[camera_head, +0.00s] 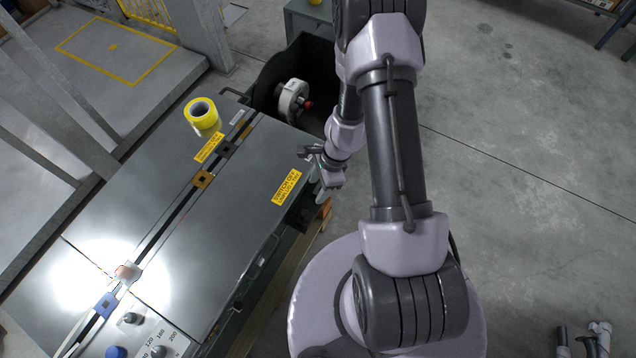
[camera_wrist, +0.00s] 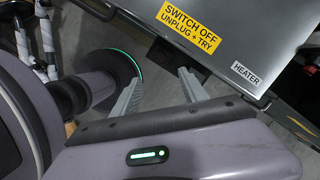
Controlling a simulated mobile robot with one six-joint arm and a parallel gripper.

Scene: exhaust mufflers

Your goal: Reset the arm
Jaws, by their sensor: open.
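My gripper (camera_head: 327,187) hangs beside the right edge of the grey metal workbench (camera_head: 190,250) in the head view, below my arm. In the wrist view my gripper (camera_wrist: 160,85) shows its two grey fingers spread apart, with nothing between them. The bench edge with its yellow "SWITCH OFF" label (camera_wrist: 204,22) lies just past the fingers. My upper arm covers the middle of the head view and hides part of the floor.
A yellow tape roll (camera_head: 202,117) stands on the bench. A black bin (camera_head: 270,72) behind it holds a white round part (camera_head: 292,100) with a red tip. A blue knob (camera_head: 116,352) sits at the bench's near end. The concrete floor (camera_head: 530,160) at right is mostly clear.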

